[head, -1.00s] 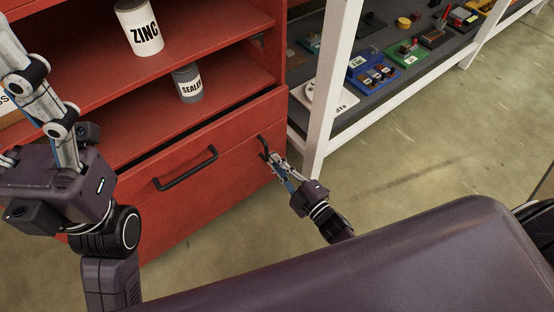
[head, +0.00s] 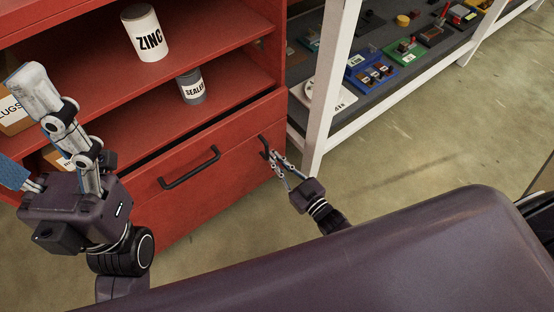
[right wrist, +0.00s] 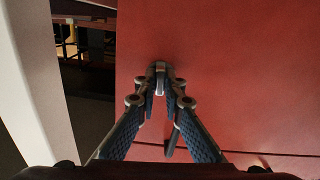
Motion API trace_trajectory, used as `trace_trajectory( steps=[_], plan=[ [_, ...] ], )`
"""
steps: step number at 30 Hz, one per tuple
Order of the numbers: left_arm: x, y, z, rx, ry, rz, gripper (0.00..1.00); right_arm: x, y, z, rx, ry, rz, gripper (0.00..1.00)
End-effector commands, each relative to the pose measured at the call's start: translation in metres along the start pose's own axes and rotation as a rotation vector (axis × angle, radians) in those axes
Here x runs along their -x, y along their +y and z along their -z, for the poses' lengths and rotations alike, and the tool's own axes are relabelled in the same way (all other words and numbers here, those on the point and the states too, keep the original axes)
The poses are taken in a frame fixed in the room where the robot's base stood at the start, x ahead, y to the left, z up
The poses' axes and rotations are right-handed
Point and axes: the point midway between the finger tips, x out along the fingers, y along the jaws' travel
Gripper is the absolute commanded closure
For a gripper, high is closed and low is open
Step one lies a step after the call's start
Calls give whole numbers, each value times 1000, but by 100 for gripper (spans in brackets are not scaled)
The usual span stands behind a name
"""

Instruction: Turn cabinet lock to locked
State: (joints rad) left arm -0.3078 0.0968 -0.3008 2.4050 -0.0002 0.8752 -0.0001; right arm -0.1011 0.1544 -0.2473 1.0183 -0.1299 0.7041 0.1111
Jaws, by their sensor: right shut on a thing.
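The cabinet lock is a small dark lever (head: 264,146) at the right end of the red drawer front. My right gripper (head: 273,157) is at the lever, with its fingers reaching up to it. In the right wrist view the fingertips (right wrist: 160,80) are closed on a small grey end of the lever (right wrist: 161,78), against the red front. The fingers hide much of the lever, so I cannot tell its exact angle. My left gripper (head: 30,135) is open and empty at the left, in front of the cabinet.
The red cabinet has a black bar handle (head: 189,168) and a dark gap above the drawer front. A ZINC can (head: 147,33) and a SEALER can (head: 190,87) stand on its shelves. A white rack post (head: 328,90) stands close right of my right gripper. Floor is clear further right.

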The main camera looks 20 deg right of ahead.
Motion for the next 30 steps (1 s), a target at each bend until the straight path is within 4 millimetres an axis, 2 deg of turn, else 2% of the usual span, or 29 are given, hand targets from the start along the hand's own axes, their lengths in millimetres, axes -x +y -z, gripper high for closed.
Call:
trace_trajectory(
  steps=[9, 24, 25, 30],
  plan=[
    [4, 0, -2, 1, -17, 5, 32, 0, 0, -1, -110, -2, 0, 100],
    [3, 0, 0, 1, -11, 4, 32, 0, 0, -1, -130, -2, -1, 100],
    [2, 0, 0, 1, -10, 4, 32, 0, 0, -1, -130, -2, -1, 90],
    [1, 0, 1, 0, -7, 4, 32, 0, 0, 0, -129, -1, -1, 74]
  ],
)
